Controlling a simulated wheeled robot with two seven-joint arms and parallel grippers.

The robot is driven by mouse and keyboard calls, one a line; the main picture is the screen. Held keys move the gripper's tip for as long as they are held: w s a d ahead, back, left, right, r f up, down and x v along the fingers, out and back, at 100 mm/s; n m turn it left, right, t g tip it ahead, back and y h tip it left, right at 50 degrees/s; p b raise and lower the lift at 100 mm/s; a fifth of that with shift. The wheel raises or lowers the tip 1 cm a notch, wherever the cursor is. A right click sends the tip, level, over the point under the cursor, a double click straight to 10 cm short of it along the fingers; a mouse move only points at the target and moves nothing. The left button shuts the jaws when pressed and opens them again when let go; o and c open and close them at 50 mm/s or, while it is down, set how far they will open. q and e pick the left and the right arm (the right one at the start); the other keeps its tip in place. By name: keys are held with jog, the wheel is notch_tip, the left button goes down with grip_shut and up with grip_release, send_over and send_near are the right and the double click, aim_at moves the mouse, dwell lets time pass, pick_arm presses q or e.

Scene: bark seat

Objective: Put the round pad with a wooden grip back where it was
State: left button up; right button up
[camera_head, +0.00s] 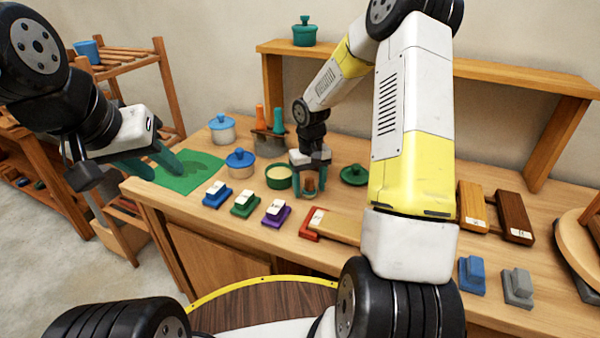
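A small brown, rounded piece (309,186), which looks like the wooden grip of the round pad, shows between the fingers of my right gripper (310,182). The pad itself is mostly hidden there. The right gripper points down at the table, between a green pot with pale contents and a green lid. Its fingers are on either side of the brown piece; I cannot tell whether they touch it. My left gripper (150,168) is open and empty, with its teal fingers apart over the green mat (200,178) at the table's left end.
The open green pot (278,177) and green lid (353,175) flank my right gripper. Blue, green and purple blocks (277,212) stand in front. Blue-lidded pots (240,162) stand behind. A wooden shelf (500,78) runs along the back.

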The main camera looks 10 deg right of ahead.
aim_at(310, 179)
notch_tip(310, 179, up, 12)
jog(key=shift+s+r, duration=0.1)
jog(key=shift+r, duration=0.15)
jog(key=s+r+t, duration=0.2)
jog(key=s+r, duration=0.3)
jog(key=s, duration=0.3)
jog(key=s+a+r+m+t+y, duration=0.1)
jog(key=s+r+t, duration=0.1)
jog(key=s+r, duration=0.3)
jog(key=s+a+r+t+y, duration=0.1)
jog(key=s+r, duration=0.4)
jog(key=s, duration=0.6)
jog(key=shift+r+m+t, duration=0.15)
jog(key=shift+m+t, duration=0.15)
jog(key=shift+t, duration=0.3)
